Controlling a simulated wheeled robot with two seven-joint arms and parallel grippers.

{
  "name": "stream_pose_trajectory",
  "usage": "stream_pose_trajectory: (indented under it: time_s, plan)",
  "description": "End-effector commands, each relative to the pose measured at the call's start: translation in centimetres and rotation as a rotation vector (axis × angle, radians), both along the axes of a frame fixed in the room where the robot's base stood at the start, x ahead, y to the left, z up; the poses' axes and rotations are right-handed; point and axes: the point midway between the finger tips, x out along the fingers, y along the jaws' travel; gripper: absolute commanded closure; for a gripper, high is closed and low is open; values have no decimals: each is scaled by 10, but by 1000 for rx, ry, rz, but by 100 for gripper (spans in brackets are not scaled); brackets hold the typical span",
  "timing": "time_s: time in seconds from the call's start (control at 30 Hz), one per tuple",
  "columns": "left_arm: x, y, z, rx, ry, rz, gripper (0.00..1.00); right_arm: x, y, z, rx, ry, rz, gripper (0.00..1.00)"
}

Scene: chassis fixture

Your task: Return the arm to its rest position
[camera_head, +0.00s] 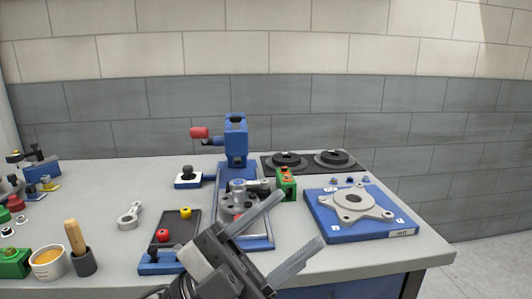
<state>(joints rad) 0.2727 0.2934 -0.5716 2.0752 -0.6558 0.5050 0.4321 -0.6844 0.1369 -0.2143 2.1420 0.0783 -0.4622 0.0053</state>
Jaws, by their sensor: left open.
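My left gripper (299,218) is at the lower middle of the head view, pointing up and to the right over the front of the bench. Its two grey fingers are spread apart with nothing between them. The gripper hides part of the blue press fixture (237,150) base and the metal part (238,197) lying there. My right gripper is not in view.
The grey bench (120,215) carries a green block (286,184), two black discs (310,160) at the back, and a black tray (180,232) with red and yellow knobs. Cups (49,263) and small parts crowd the left. A brick wall stands behind.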

Motion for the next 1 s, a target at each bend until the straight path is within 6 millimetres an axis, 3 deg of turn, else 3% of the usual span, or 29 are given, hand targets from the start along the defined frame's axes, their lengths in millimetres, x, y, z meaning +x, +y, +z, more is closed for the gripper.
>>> stream_pose_trajectory:
  time_s: [0.1,0.23,0.4,0.5,0.6,0.7,1.0]
  plan:
    - [44,44,-65,-123,412,230,50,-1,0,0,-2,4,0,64]
    - [57,86,-154,-156,800,430,50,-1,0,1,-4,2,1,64]
    - [25,126,-270,-114,1243,611,50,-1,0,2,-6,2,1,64]
    - [-8,140,-320,-72,1448,673,50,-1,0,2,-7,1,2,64]
    - [-37,149,-353,-34,1595,707,50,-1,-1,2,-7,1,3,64]
    - [-56,154,-371,-10,1679,722,50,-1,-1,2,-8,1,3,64]
    - [-64,155,-378,2,1714,726,50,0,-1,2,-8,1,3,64]
